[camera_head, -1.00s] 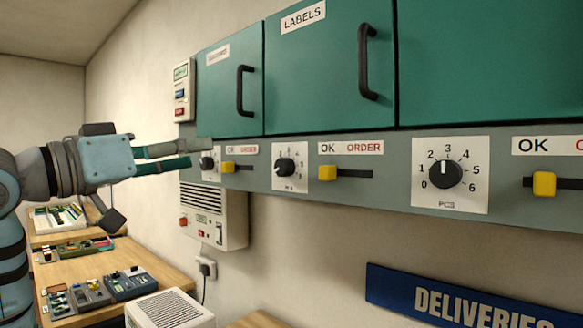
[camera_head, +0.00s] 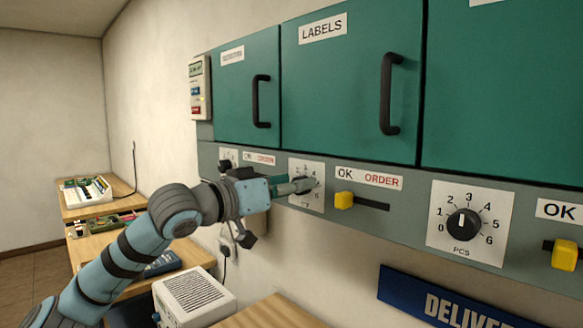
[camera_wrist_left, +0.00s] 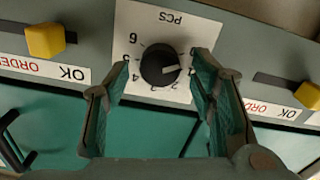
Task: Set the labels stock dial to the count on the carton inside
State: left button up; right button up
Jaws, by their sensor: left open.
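The green labels cabinet door (camera_head: 345,90) is closed in the head view, so nothing inside it shows. Below it is the labels stock dial (camera_head: 311,169), partly covered by my gripper. In the left wrist view its black knob (camera_wrist_left: 158,58) sits upside down on a white numbered plate. Its white mark points right, towards the low numbers; the exact number is unclear behind a finger. My left gripper (camera_head: 303,186) is at the dial. Its open fingers also show in the wrist view (camera_wrist_left: 162,63), one on each side of the knob; contact cannot be told. My right gripper is not in view.
A yellow order slider (camera_head: 344,200) sits just right of the dial. Another dial (camera_head: 463,224) is further right, pointing near 3. Dark handles (camera_head: 390,95) stick out from the doors above. A bench with devices (camera_head: 85,190) stands at the left.

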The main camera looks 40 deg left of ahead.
pick_arm(q)
jog(key=shift+s, duration=0.15)
jog(key=shift+c, duration=0.3)
jog(key=shift+w+f, duration=0.1)
jog(key=shift+w, duration=0.15)
jog(key=c, duration=1.1)
